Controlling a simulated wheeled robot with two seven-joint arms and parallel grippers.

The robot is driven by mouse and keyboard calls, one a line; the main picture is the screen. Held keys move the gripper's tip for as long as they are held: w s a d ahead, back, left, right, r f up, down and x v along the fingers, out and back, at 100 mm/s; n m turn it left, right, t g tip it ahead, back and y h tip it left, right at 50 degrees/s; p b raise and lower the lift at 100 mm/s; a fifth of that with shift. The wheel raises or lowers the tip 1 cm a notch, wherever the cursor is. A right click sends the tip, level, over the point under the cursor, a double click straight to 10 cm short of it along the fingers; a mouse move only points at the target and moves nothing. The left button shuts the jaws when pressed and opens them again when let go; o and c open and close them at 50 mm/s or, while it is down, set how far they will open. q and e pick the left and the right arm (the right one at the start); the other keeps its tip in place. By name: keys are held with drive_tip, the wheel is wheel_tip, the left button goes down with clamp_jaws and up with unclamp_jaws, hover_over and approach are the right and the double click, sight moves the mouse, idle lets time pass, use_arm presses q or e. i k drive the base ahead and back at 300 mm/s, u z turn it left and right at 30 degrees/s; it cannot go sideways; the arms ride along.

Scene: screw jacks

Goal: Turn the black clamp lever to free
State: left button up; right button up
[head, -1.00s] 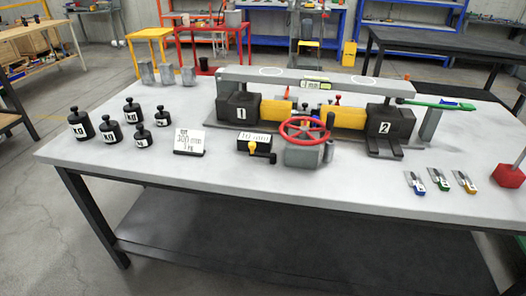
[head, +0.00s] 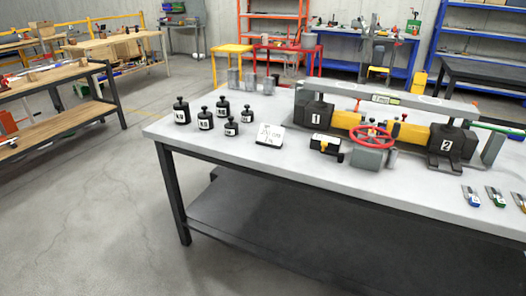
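The screw jack rig stands on the right half of the grey table. It has a dark block marked 1 (head: 314,115), a dark block marked 2 (head: 446,146), yellow bodies (head: 347,120) between them and a long grey beam (head: 400,99) on top. A red handwheel (head: 372,136) sits on a grey housing (head: 368,158) in front. A small black-and-white labelled box (head: 325,143) with a yellow part stands left of the wheel. A short black piece (head: 340,157) sticks out at its right; I cannot tell whether this is the clamp lever. Neither gripper is in view.
Several black weights (head: 205,119) stand at the table's left end, beside a white sign (head: 270,135). Grey blocks (head: 250,81) stand behind. Small coloured-ended tools (head: 471,196) lie at the right front. Open floor (head: 90,220) lies left of the grey table (head: 300,178).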

sight(341, 156)
drive_tip(key=u, duration=0.35)
drive_tip(key=i, duration=0.9)
drive_tip(key=z, duration=0.75)
